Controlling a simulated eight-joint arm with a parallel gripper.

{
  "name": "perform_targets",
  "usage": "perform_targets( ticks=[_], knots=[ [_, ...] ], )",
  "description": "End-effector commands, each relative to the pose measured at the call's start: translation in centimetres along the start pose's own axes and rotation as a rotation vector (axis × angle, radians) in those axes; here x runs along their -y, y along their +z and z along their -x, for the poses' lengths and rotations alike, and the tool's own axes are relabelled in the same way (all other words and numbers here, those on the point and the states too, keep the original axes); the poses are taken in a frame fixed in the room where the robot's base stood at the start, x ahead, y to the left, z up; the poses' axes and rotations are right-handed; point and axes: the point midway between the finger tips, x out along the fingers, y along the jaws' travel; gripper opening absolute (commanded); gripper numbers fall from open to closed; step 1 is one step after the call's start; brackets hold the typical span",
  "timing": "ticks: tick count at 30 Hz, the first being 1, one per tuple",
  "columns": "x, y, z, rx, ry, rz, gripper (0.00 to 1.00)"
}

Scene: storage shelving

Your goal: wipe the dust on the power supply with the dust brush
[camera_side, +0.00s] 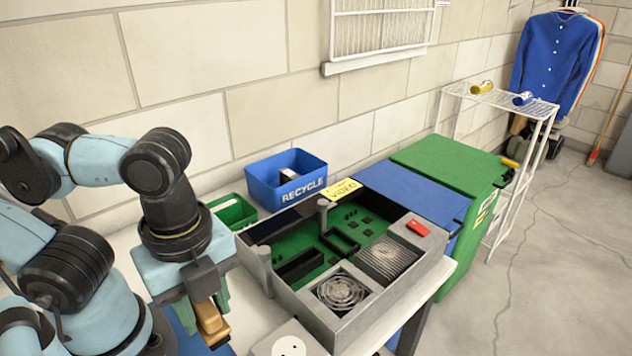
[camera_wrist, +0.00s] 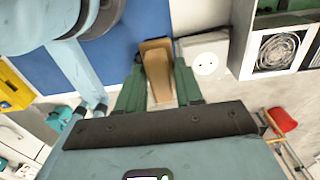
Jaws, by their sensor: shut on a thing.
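My gripper (camera_side: 208,312) is at the lower left of the side view, its green fingers shut on a tan wooden piece, seemingly the dust brush (camera_wrist: 157,75). The brush (camera_side: 212,328) points down; I cannot make out its bristles. An open grey case (camera_side: 325,322) with a green circuit board stands on the table to the right of my gripper. The power supply seems to be the square unit with a round fan grille (camera_side: 340,291) at its near corner, also at the upper right of the wrist view (camera_wrist: 277,48). The brush is apart from it. I cannot clearly make out dust.
A white box with a round socket (camera_side: 288,346) lies between my gripper and the case. A blue recycle bin (camera_side: 287,178) and a green bin (camera_side: 236,212) stand behind. Grey posts (camera_side: 262,270) rise above the case's walls. A red piece (camera_side: 417,228) lies on its right rim.

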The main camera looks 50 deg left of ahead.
Motion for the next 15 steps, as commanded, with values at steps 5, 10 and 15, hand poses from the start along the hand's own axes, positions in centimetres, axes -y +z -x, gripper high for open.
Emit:
perform_targets(
  ticks=[5, 10, 15],
  knots=[
    [0.3, -0.1, 0.3, 0.000, 0.000, 0.001, 0.11],
    [2.1, -0.8, 1.7, 0.000, 0.000, 0.004, 0.11],
    [5.1, -1.9, 3.4, 0.000, 0.000, 0.004, 0.11]
  ],
)
